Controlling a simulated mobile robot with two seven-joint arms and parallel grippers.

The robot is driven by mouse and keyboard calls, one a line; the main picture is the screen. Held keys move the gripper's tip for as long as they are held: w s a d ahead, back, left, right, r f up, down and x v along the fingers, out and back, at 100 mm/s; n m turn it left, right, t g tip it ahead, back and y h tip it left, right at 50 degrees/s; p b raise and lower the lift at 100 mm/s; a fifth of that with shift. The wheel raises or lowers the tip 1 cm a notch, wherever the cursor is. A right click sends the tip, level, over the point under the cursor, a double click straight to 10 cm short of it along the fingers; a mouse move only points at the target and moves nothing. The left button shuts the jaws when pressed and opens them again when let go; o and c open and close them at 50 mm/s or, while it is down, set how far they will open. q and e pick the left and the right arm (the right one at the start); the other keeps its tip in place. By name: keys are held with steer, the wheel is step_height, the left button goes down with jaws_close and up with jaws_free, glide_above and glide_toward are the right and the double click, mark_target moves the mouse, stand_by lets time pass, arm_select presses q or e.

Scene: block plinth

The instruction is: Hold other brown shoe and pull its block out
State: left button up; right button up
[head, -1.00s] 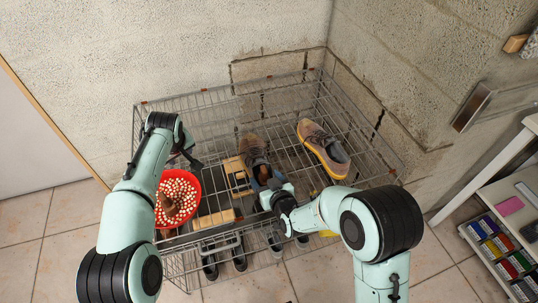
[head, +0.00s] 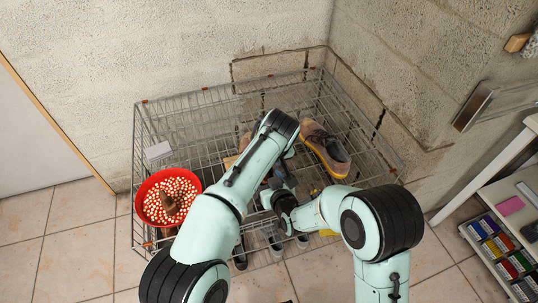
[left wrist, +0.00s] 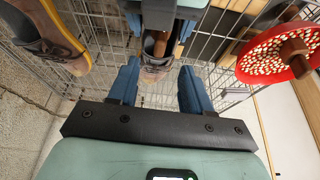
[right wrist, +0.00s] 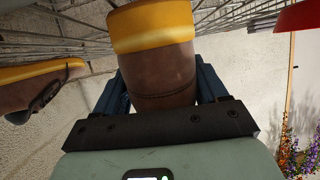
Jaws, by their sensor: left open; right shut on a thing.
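The brown shoe (right wrist: 155,60) with a yellow sole edge is between the fingers of my right gripper (right wrist: 163,88), which is shut on it. In the left wrist view this shoe (left wrist: 155,73) shows ahead of my left gripper (left wrist: 158,82), with an orange-brown piece (left wrist: 161,46), seemingly its block, in the opening. My left gripper is open and empty, its fingers apart from the shoe. In the head view my left arm covers most of that shoe. The other brown shoe (head: 325,148) with a yellow sole lies on the rack to the right.
The wire rack (head: 190,110) stands in a wall corner. A red bowl (head: 150,182) of white-and-red pieces with a brown object sits on its left. More shoes (head: 272,238) are below at the front. A shelf unit (head: 505,215) stands at the right.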

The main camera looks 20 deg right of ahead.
arm_select(q)
steer(key=x, duration=0.7)
steer(key=shift+w+f, duration=0.15)
steer(key=shift+f, duration=0.05)
steer(key=shift+c, duration=0.3)
jaws_close()
